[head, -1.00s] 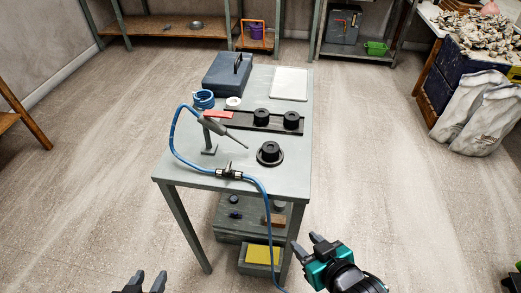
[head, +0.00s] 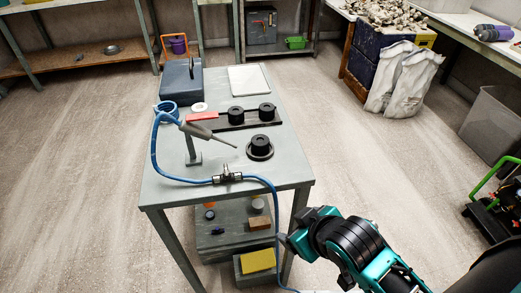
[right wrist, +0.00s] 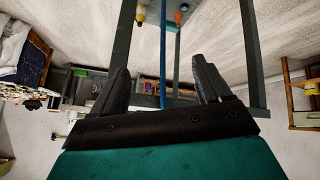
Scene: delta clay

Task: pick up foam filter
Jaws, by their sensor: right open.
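I cannot tell for sure which thing is the foam filter. A black cylinder on a round flange (head: 260,148) stands on the grey table (head: 300,172). Two similar black cylinders, one at left (head: 236,115) and one at right (head: 267,111), stand on a dark rail behind it. A yellow block (head: 257,260) lies in a grey bin below the table. My right gripper (head: 288,240) is low beside the table's front right leg, apart from these things. In the right wrist view its fingers (right wrist: 163,85) are spread with nothing held. My left gripper is out of view.
A blue hose (head: 265,181) with a grey nozzle crosses the table and hangs down its front near my right gripper. A blue-grey case (head: 180,85) and white sheet (head: 249,79) are at the back. White sacks (head: 400,80) stand at back right. The floor around is mostly clear.

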